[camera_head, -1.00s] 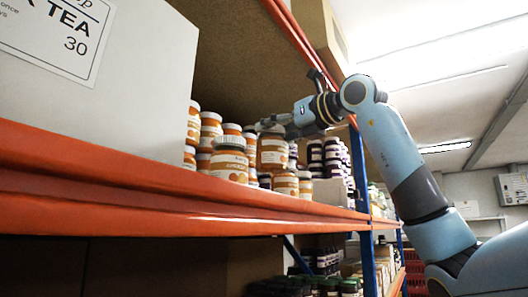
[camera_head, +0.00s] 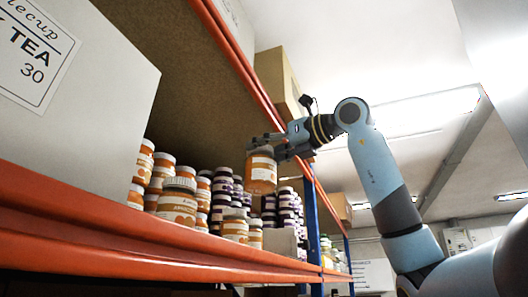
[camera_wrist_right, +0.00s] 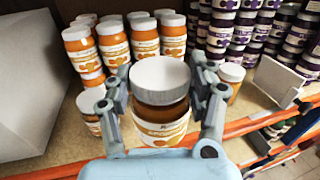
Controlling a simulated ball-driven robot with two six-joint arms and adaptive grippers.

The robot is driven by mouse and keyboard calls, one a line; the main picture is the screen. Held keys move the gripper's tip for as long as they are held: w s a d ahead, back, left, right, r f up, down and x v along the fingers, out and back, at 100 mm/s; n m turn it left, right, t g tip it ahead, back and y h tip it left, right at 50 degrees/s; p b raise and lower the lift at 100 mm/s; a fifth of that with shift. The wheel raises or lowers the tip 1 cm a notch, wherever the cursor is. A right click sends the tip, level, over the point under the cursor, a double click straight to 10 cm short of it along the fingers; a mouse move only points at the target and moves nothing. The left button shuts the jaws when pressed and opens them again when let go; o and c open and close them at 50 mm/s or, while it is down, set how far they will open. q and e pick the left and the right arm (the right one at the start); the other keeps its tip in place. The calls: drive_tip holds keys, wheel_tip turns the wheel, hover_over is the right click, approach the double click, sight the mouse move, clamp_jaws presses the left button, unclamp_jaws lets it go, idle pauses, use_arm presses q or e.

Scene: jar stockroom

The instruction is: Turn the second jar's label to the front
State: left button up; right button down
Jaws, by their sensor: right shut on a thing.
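My right gripper (camera_head: 268,147) is shut on an orange jar (camera_head: 262,176) with a white lid. It holds the jar upright, above the level of the front jars near the shelf's front edge. In the right wrist view the held jar (camera_wrist_right: 160,118) sits between both fingers (camera_wrist_right: 163,100), and its pale label partly shows toward my wrist. A front-row jar (camera_head: 178,206) stands at the left with an orange-and-white label showing. My left gripper is not in view.
The shelf has an orange front beam (camera_head: 120,240) and a blue post (camera_head: 312,215). More orange jars (camera_wrist_right: 112,42) and purple-labelled jars (camera_wrist_right: 230,30) are stacked behind. A large white tea box (camera_head: 70,90) stands at the left. Bare shelf shows in the wrist view (camera_wrist_right: 62,135).

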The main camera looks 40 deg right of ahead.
sight(248, 155)
drive_tip(key=shift+d+r, duration=0.15)
drive_tip(key=shift+r, duration=0.5)
drive_tip(key=shift+w+a+r+h+p, duration=0.1)
drive_tip(key=shift+w+a+h+p, duration=0.1)
drive_tip(key=shift+w+p, duration=0.25)
drive_tip(key=shift+w+a+r+h+p, duration=0.1)
drive_tip(key=shift+w+a+h+p, duration=0.1)
drive_tip(key=shift+w, duration=0.4)
drive_tip(key=w, duration=0.1)
drive_tip(key=w+a+f+p, duration=0.1)
drive_tip(key=w+f+p, duration=0.1)
drive_tip(key=w, duration=0.1)
drive_tip(key=shift+a+f, duration=0.2)
drive_tip(key=shift+a, duration=0.15)
drive_tip(key=w+a+f+m+h, duration=0.2)
drive_tip(key=w+a+f+h, duration=0.1)
drive_tip(key=f, duration=0.7)
drive_tip(key=shift+w+a, duration=0.2)
drive_tip(key=shift+w, duration=0.45)
drive_tip(key=shift+r, duration=0.1)
